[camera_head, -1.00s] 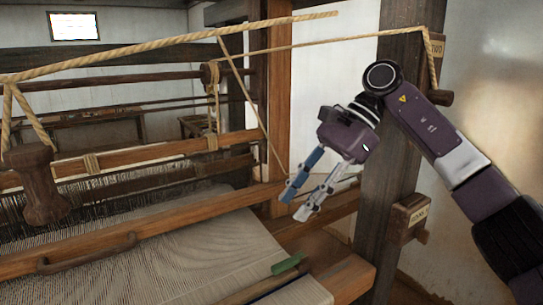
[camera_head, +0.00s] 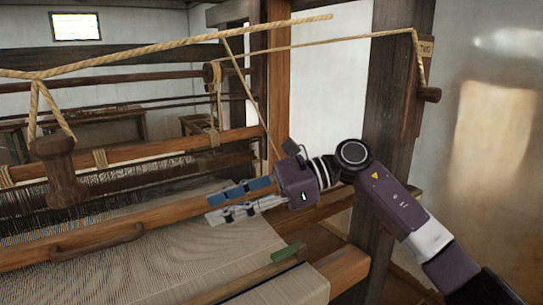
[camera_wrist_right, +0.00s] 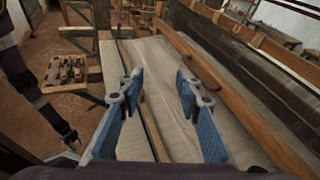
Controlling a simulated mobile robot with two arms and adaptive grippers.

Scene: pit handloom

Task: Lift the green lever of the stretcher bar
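The green lever (camera_head: 287,251) lies at the far end of the wooden stretcher bar (camera_head: 245,281), which rests across the pale cloth (camera_head: 180,255) near the loom's right side. The bar also shows in the right wrist view (camera_wrist_right: 152,128), running lengthwise below the fingers; I cannot make out the lever there. My right gripper (camera_head: 208,207) is above the cloth, up and left of the lever, pointing left. In the right wrist view its blue fingers (camera_wrist_right: 160,88) are apart with nothing between them. My left gripper (camera_wrist_right: 71,138) shows small and dark at the left of that view; its fingers are unclear.
A wooden beam with a handle (camera_head: 97,241) crosses in front of the reed. A dark post (camera_head: 388,130) stands behind my right arm. Ropes and a hanging wooden handle (camera_head: 58,170) are at upper left.

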